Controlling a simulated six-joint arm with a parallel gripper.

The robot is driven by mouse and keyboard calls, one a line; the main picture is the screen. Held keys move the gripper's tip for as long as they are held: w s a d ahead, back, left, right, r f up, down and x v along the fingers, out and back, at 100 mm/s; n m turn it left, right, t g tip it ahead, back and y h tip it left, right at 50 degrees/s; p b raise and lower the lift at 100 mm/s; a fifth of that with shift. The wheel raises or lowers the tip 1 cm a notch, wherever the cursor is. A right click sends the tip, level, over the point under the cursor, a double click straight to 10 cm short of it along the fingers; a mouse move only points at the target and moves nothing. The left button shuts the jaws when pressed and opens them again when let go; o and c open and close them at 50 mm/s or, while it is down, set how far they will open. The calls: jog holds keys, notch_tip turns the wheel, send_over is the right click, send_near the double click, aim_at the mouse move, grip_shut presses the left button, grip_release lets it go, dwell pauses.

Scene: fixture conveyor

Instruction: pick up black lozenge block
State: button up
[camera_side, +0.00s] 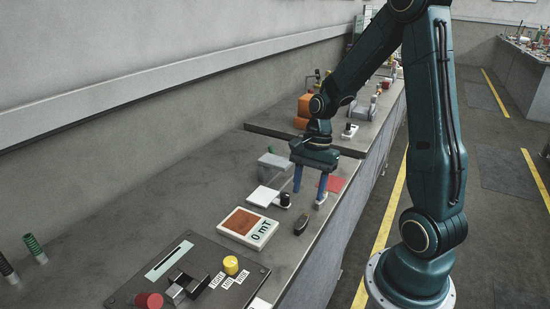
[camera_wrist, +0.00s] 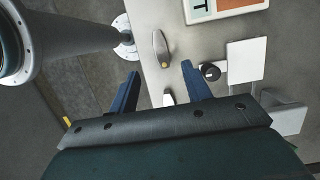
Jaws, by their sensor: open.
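The black lozenge block (camera_side: 301,222) lies flat on the bench near its front edge in the side view. In the wrist view the block lies just beyond the gap between my fingertips (camera_wrist: 160,70).
A black cylinder (camera_side: 285,199) stands close by, beside a white plate (camera_side: 263,196). A display unit (camera_side: 248,228) and a control panel (camera_side: 160,278) lie toward the viewer. A red patch (camera_side: 334,183) lies behind the gripper. A small pale piece (camera_wrist: 168,99) shows between my fingers.

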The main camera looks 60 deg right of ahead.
aim_at(302, 221)
jog(key=shift+x, duration=1.9)
jog(key=shift+f, duration=0.1)
jog(key=shift+x, duration=2.5)
jog(key=shift+w, duration=0.1)
jog(key=shift+c, duration=0.4)
grip_shut()
